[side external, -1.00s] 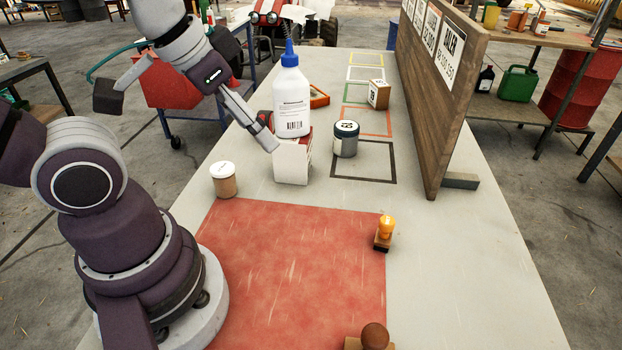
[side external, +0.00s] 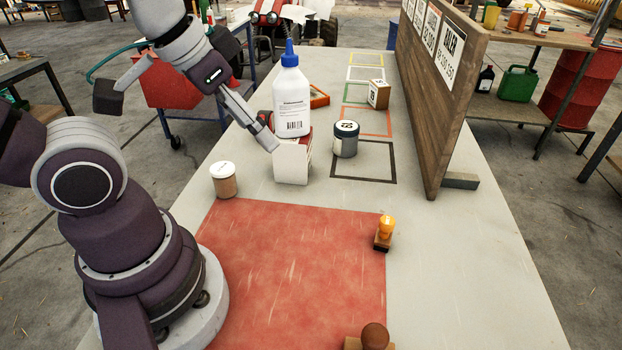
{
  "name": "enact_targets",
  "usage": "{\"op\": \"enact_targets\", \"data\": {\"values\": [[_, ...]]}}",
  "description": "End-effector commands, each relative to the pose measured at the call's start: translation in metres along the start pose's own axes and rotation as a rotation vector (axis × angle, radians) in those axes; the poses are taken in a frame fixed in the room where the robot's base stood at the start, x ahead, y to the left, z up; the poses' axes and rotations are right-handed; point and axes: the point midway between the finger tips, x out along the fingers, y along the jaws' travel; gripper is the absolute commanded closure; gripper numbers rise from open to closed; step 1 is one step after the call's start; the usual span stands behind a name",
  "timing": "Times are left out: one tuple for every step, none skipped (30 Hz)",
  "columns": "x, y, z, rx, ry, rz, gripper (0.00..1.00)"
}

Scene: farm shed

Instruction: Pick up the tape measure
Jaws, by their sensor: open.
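I cannot clearly make out the tape measure. A small red and dark thing (side external: 265,118) shows just left of the white bottle, mostly hidden behind the bottle, the white box and my gripper; I cannot tell if it is the tape measure. My gripper (side external: 268,143) is open and points down and right, its tip at the left side of the white box (side external: 292,163). I see no object held in it, though its far side is hidden. I cannot tell whether it touches the box. The white bottle (side external: 291,100) with a blue cap stands upright at the box.
A dark jar (side external: 345,140), a small tan box (side external: 378,94), an orange item (side external: 319,97) and a lidded tub (side external: 224,180) stand nearby. Two stamps (side external: 385,233) (side external: 374,338) are nearer the camera. The red mat (side external: 290,270) is mostly clear. A wooden board (side external: 440,100) stands at right.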

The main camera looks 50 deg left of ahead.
Motion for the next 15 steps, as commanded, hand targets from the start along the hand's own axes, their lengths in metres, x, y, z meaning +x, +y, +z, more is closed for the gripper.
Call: {"op": "enact_targets", "data": {"values": [[0.0,0.0,0.0,0.0,0.0,0.0,0.38],[0.0,0.0,0.0,0.0,0.0,0.0,0.35],[0.0,0.0,0.0,0.0,0.0,0.0,0.35],[0.0,0.0,0.0,0.0,0.0,0.0,0.35],[0.0,0.0,0.0,0.0,0.0,0.0,0.35],[0.0,0.0,0.0,0.0,0.0,0.0,0.35],[0.0,0.0,0.0,0.0,0.0,0.0,0.35],[0.0,0.0,0.0,0.0,0.0,0.0,0.35],[0.0,0.0,0.0,0.0,0.0,0.0,0.35],[0.0,0.0,0.0,0.0,0.0,0.0,0.35],[-0.001,0.0,-0.001,0.0,0.001,0.0,0.35],[-0.005,0.0,-0.003,0.0,0.003,0.0,0.35],[-0.009,0.0,-0.006,0.0,0.005,0.0,0.35],[-0.015,0.0,-0.009,0.0,0.006,0.0,0.35],[-0.025,0.0,-0.015,0.0,0.008,0.0,0.35]]}}
